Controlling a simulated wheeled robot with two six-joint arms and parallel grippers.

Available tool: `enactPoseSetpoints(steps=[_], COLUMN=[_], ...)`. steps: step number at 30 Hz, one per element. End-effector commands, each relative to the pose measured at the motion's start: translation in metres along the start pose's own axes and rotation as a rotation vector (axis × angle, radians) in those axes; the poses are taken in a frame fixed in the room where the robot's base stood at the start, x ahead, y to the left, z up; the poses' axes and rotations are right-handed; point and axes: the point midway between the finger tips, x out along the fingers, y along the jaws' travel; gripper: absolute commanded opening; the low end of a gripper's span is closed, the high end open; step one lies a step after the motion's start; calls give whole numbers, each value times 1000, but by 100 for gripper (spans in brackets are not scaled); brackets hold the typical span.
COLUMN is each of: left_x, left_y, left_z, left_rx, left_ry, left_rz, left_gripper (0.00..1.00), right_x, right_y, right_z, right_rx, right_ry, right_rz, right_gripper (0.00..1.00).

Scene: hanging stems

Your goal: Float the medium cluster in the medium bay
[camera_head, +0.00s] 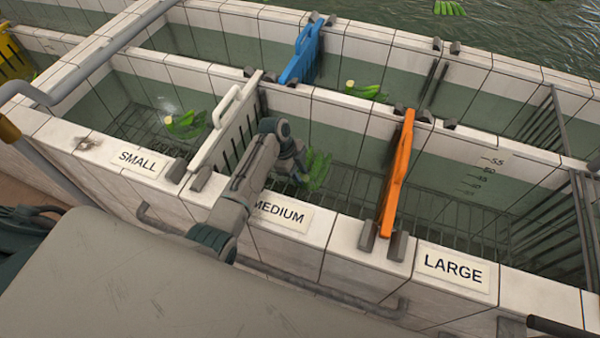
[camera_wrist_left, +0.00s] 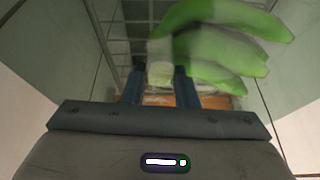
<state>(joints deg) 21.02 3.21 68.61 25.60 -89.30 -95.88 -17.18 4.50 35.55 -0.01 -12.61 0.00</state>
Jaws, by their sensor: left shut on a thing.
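My left gripper (camera_head: 294,172) reaches down over the front wall into the medium bay, marked by the MEDIUM label (camera_head: 280,213). It is shut on the pale stem end of a green banana cluster (camera_head: 318,168). The cluster hangs within the medium bay, between the white gate and the orange gate. In the left wrist view the stem sits between the fingers (camera_wrist_left: 159,88) and the green fruit (camera_wrist_left: 225,45) spreads to the upper right. I cannot tell whether the fruit touches the water. My right gripper is out of view.
The white gate (camera_head: 228,122) and orange gate (camera_head: 397,172) flank the medium bay. Another green cluster (camera_head: 186,124) is in the small bay, and one more (camera_head: 365,91) lies behind the medium bay. A blue gate (camera_head: 302,52) stands farther back. The large bay looks free of fruit.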

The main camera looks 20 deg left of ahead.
Motion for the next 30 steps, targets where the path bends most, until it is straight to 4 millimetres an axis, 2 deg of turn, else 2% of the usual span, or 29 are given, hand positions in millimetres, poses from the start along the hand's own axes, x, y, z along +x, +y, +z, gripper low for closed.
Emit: enactPoseSetpoints(steps=[4, 5, 7, 9, 16, 20, 23, 30], left_x=[0, 0, 0, 0, 2, -4, -17, -66], left_y=[0, 0, 0, 0, 2, 1, 0, -1], left_z=[0, 0, 0, 0, 1, 1, 2, 2], left_rx=[0, 0, 0, 0, -2, -1, -1, 1], left_ry=[0, 0, 0, 0, -1, -1, -1, -3], left_rz=[0, 0, 0, 0, 4, 2, -1, -4], left_gripper=[0, 28, 42, 52, 52, 52, 52, 52], right_x=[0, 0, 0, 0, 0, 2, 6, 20], right_y=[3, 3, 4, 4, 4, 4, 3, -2], right_z=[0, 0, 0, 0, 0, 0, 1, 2], right_rx=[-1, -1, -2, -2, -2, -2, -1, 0], right_ry=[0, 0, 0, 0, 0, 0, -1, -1], right_rz=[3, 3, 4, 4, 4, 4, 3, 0], right_gripper=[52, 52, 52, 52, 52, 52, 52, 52])
